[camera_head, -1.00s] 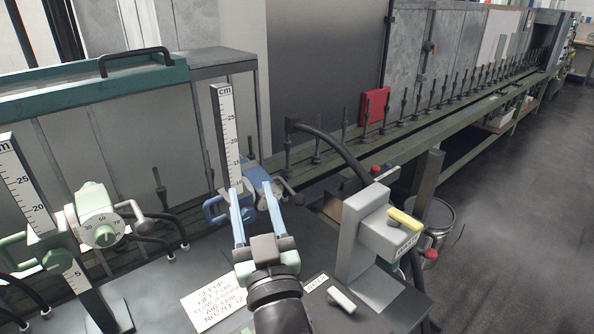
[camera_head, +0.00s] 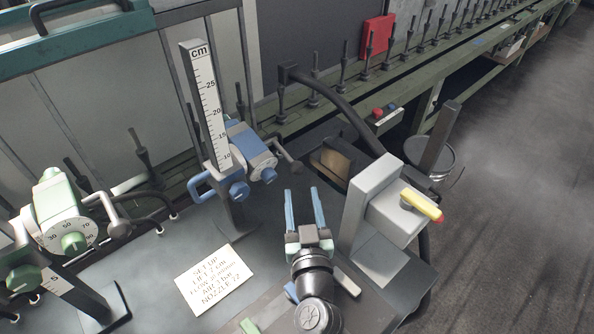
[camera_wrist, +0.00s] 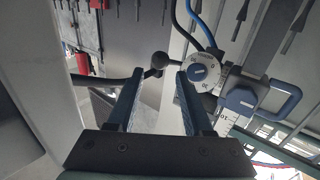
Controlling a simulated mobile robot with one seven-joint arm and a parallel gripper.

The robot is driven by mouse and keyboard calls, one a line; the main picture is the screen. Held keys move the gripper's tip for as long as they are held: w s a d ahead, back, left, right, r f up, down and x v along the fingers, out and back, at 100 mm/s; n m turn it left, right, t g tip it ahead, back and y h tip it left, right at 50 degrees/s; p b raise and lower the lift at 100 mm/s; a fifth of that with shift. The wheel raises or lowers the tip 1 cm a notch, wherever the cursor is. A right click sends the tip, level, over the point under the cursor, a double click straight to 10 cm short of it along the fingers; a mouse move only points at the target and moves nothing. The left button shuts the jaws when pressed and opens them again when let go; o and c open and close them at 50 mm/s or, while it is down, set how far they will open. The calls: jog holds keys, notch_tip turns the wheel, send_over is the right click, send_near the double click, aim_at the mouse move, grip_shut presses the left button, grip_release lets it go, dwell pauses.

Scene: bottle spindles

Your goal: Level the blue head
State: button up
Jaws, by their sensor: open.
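The blue head (camera_head: 247,143) is mounted on an upright post with a white cm scale (camera_head: 207,105). Its body slopes down to the right in the head view; I cannot tell its true tilt. It has a blue loop handle (camera_head: 203,184), a blue clamp knob (camera_head: 239,191) and a lever (camera_head: 290,159) on its right. In the wrist view its white dial with a blue centre (camera_wrist: 203,72) faces me, and the lever's dark ball (camera_wrist: 159,60) appears between the fingertips. My gripper (camera_head: 304,190) is open and empty, right of the head and apart from it.
A green head (camera_head: 60,212) on another scale post stands at left. A printed card (camera_head: 213,280) lies on the bench. A grey box with a yellow-and-red handle (camera_head: 390,205) stands close right of my gripper, with a black hose behind it. Spindles line the back rail.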

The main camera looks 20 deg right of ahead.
aim_at(298, 174)
jog(key=shift+b+x, duration=0.5)
jog(key=shift+x, duration=3.05)
jog(key=shift+r, duration=0.1)
grip_shut()
